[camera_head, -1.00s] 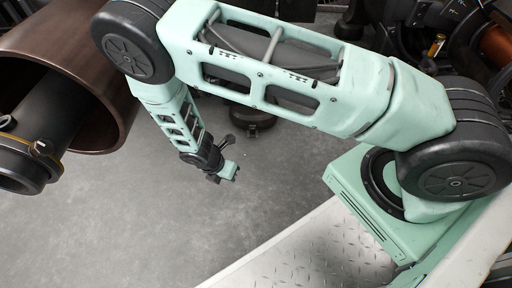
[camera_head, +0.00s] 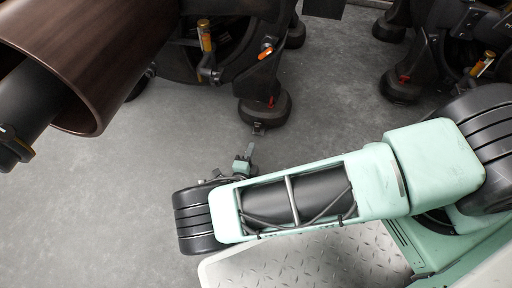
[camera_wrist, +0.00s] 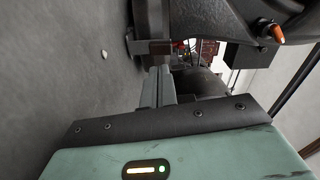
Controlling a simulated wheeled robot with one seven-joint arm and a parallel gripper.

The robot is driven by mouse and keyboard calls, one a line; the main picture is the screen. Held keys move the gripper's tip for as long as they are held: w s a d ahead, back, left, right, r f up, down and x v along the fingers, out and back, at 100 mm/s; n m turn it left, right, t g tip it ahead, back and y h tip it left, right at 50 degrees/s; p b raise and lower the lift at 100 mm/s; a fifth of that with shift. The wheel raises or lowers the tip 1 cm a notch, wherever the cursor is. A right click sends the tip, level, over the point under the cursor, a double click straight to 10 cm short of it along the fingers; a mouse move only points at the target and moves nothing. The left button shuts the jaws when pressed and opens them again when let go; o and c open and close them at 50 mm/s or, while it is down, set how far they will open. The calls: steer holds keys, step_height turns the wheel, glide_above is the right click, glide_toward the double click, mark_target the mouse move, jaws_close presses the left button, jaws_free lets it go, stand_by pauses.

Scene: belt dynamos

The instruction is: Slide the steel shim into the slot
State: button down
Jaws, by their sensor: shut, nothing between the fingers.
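My gripper (camera_head: 248,150) is shut and empty, low over the floor in the head view, pointing at a machine's round black foot (camera_head: 264,108). In the wrist view the closed fingers (camera_wrist: 160,72) point at the same foot (camera_wrist: 150,18). A small dark bracket (camera_head: 258,129) sticks out at the base of the foot; it shows in the wrist view as a brownish block (camera_wrist: 150,47) just beyond the fingertips. I cannot tell whether they touch. I cannot make out the steel shim, and no slot opening is clear.
A large brown pipe (camera_head: 120,50) fills the upper left of the head view. More machine feet (camera_head: 400,88) stand at the upper right. Grey floor (camera_head: 90,220) is clear at left. A small pale object (camera_wrist: 104,53) lies on the floor in the wrist view.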

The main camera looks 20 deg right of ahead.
mark_target(257, 130)
steer(key=shift+x, duration=3)
steer(key=shift+w+d, duration=0.15)
steer(key=shift+w, duration=0.25)
